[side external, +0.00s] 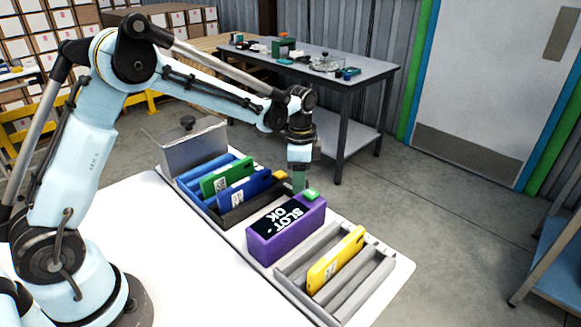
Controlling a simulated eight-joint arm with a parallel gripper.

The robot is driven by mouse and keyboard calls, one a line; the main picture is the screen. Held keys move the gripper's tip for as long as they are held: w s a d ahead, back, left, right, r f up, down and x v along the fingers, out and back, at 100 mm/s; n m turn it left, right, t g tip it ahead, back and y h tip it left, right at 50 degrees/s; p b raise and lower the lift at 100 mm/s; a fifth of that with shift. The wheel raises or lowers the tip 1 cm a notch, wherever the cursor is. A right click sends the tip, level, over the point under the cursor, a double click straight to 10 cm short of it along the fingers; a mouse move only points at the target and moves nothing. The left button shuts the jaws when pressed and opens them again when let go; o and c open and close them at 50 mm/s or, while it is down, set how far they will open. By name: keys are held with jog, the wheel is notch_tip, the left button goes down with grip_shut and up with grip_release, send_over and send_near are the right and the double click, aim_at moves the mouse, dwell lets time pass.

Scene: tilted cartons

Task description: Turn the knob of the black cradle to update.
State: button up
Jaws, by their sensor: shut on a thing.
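The black cradle (236,215) is a low dark tray between the blue rack and a purple box. Its visible part looks empty. My gripper (299,186) points down at the cradle's far right end, beside the purple box. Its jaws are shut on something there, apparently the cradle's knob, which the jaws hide. The knob's setting cannot be read. The purple box (268,245) has a dark display reading "SLOT OK" and a green piece (311,195) on top.
A blue rack (186,186) holds a green carton (226,176) and a blue carton (243,189), both tilted. An orange piece (280,175) is left of my gripper. A grey rack (362,283) in front holds a tilted yellow carton (335,260).

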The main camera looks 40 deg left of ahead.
jog(key=shift+m, duration=1)
jog(key=o, duration=1.1)
jog(key=shift+c, duration=0.2)
notch_tip(320, 180, up, 12)
